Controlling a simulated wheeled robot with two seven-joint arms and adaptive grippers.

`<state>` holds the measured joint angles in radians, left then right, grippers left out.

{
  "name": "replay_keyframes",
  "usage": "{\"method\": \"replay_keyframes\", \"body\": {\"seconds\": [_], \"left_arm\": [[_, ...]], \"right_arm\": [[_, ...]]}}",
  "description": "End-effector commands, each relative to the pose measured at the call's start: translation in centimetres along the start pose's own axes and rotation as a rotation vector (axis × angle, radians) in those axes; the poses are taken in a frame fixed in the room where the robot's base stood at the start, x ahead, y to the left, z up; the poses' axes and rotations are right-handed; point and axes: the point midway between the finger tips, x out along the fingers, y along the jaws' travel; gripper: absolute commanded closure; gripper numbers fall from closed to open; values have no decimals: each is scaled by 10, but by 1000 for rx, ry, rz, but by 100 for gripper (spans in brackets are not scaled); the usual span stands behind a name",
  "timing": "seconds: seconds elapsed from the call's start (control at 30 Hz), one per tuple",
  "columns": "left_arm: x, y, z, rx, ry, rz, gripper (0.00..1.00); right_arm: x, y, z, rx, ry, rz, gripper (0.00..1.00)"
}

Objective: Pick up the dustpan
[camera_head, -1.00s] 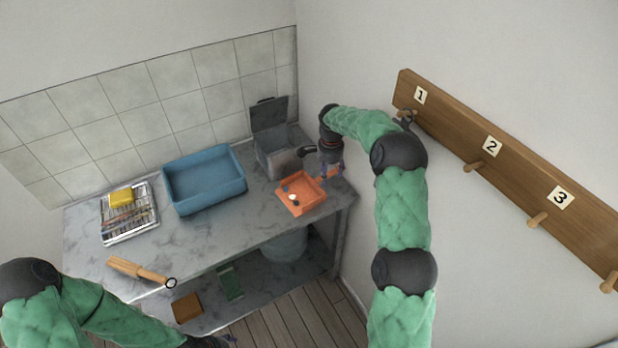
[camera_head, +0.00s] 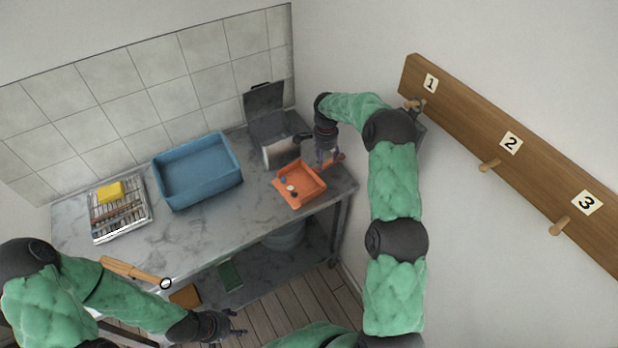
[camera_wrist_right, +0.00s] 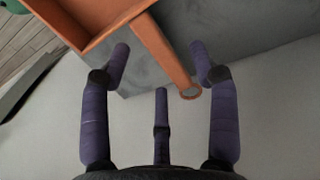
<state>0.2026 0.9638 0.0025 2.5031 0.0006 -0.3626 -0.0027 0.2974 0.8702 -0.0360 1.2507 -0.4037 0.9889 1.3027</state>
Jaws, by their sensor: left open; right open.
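The orange dustpan (camera_head: 308,198) lies on the right end of the counter. A few small dark and pale bits lie in its pan. Its handle points to the back right, toward the wall, partly behind my right gripper (camera_head: 326,158). In the right wrist view, the dustpan (camera_wrist_right: 85,18) fills the upper left, and its handle with a ring end runs between the spread fingers of my right gripper (camera_wrist_right: 160,50). The fingers are open and not closed on it. My left gripper (camera_head: 236,324) is open and empty, low in front of the counter.
A blue basin (camera_head: 198,196), a grey lidded bin (camera_head: 280,152) and a wire rack (camera_head: 120,230) with a yellow sponge stand on the counter. A wooden-handled tool (camera_head: 130,270) lies near the front edge. A peg rail (camera_head: 470,125) is on the right wall.

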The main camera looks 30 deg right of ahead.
Motion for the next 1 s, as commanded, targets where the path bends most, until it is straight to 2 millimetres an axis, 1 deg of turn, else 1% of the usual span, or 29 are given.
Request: {"method": "replay_keyframes", "body": {"seconds": [0.17, 0.3, 0.37, 0.47, 0.63, 0.83, 0.87, 1.0], "left_arm": [[5, -2, 0, 0, 0, 0, 41], [9, -3, 0, 0, 0, 0, 41], [10, -4, 0, 0, 0, 0, 41], [10, -4, 0, 0, 0, 0, 41], [9, -3, 0, 0, 0, 0, 41], [9, -3, 0, 0, 0, 0, 41], [9, -3, 0, 0, 0, 0, 41], [9, -3, 0, 0, 0, 0, 41]], "right_arm": [[20, 3, 1, 0, -1, 2, 39], [41, 4, 2, 1, -2, 2, 39], [46, 4, 2, 1, -1, 2, 39], [50, 4, 2, 1, -1, 0, 39], [49, 4, 2, 1, -1, 0, 39], [49, 4, 2, 1, -1, 0, 96], [49, 4, 2, 1, -1, 0, 100], [49, 3, 2, 1, 0, 0, 100]]}}
